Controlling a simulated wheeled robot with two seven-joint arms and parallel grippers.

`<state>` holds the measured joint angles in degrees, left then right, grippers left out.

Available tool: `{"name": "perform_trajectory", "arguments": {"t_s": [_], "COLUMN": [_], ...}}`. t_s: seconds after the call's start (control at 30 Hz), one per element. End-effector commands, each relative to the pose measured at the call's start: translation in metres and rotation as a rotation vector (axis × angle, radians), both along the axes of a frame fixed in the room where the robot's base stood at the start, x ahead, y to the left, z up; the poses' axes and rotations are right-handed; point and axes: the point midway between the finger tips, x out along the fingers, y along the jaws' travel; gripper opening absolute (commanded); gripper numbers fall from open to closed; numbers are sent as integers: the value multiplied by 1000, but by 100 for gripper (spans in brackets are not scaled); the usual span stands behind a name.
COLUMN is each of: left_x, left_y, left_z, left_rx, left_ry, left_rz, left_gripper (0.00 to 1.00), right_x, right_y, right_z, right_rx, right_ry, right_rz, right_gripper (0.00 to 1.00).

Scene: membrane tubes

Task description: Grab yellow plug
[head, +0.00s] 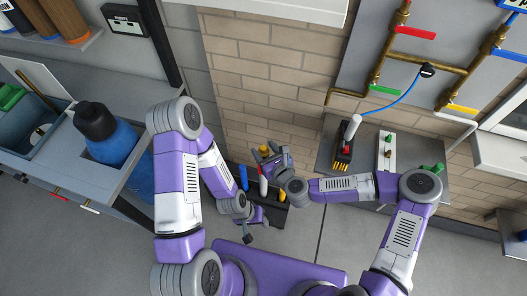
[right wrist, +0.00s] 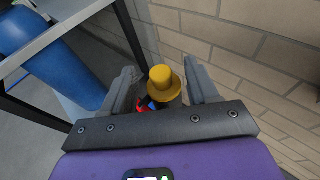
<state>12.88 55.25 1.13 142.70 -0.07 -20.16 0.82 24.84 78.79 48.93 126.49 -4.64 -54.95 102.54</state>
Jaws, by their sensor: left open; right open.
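The yellow plug (right wrist: 165,84), a stepped round piece with a narrower top, shows between the two fingers of my right gripper (right wrist: 162,88) in the right wrist view. There is a gap on each side, so the open fingers do not grip it. In the head view the plug's yellow top (head: 264,149) shows by my right gripper (head: 268,154), in front of the brick wall. My left gripper (head: 248,236) is open and empty, lower down, by the front of a black rack (head: 271,216). What supports the plug is hidden.
The rack holds a blue tube (head: 243,177) and other coloured tubes. A bench with a blue bottle (head: 110,140) stands at left. A shelf at right holds a black block with a white-handled tool (head: 352,128) and a white strip (head: 387,150). Brick wall lies close behind.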

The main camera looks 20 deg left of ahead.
Motion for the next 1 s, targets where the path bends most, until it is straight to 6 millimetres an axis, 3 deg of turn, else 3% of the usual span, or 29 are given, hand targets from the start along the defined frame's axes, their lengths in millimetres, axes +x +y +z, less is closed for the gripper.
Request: {"name": "perform_trajectory", "arguments": {"t_s": [0.2,0.5,0.87,1.0], "left_x": [0,0,0,0], "left_y": [0,0,0,0], "left_z": [-7,-7,-7,-7], "left_rx": [0,0,0,0], "left_ry": [0,0,0,0], "left_rz": [0,0,0,0], "left_gripper": [43,43,43,43], "right_x": [20,23,23,22], "right_y": [17,20,19,19], "right_z": [-8,-9,-10,-10], "right_rx": [-1,-2,-3,-4], "right_ry": [-1,0,1,3], "right_rz": [1,2,2,1], "right_gripper": [59,58,2,0]}}
